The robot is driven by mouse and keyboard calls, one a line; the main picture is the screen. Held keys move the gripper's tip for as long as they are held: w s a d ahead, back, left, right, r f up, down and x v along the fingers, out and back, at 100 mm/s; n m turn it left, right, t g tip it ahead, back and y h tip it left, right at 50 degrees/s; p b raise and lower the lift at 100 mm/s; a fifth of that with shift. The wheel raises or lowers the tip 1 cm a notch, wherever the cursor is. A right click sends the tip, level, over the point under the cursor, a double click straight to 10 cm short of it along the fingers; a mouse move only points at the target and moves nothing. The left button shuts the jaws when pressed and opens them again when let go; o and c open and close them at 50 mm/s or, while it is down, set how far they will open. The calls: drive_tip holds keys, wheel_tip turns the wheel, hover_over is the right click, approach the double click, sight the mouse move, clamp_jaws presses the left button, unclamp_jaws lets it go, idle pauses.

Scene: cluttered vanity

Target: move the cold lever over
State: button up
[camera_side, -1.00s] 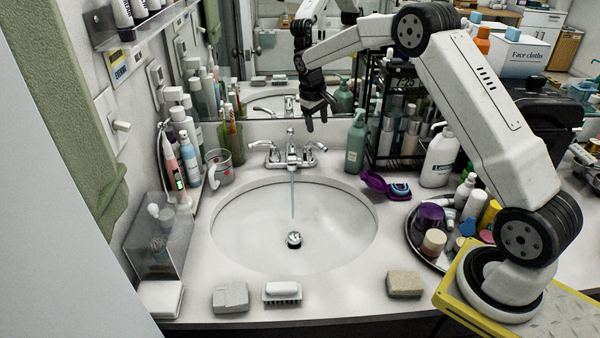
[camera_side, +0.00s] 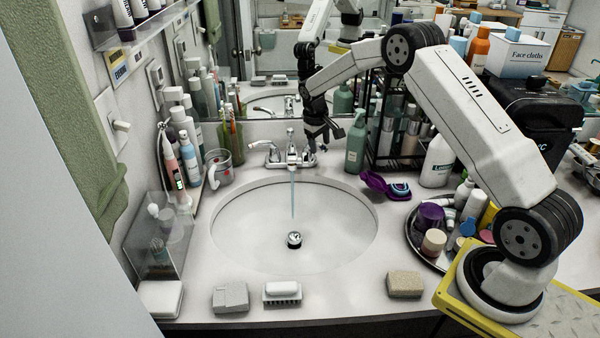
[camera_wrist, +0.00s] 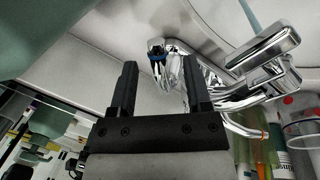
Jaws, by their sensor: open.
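The chrome faucet (camera_side: 291,150) stands behind the sink, with a stream of water running from its spout. Its left lever (camera_side: 262,145) is in plain view. The right lever is mostly hidden behind my gripper (camera_side: 318,143) in the side view. In the wrist view, a chrome lever end with a blue band (camera_wrist: 157,54) shows just beyond the gap between my fingertips (camera_wrist: 160,68); I take it for the cold lever. My gripper is open and points down over the right lever. I cannot tell whether a finger touches it.
The sink basin (camera_side: 240,240) is open and clear in front. A green pump bottle (camera_side: 356,147) stands close to the right of my gripper, with a black rack (camera_side: 400,130) behind it. A purple case (camera_side: 380,186) lies right of the basin.

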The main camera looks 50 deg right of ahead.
clamp_jaws()
idle(1.5)
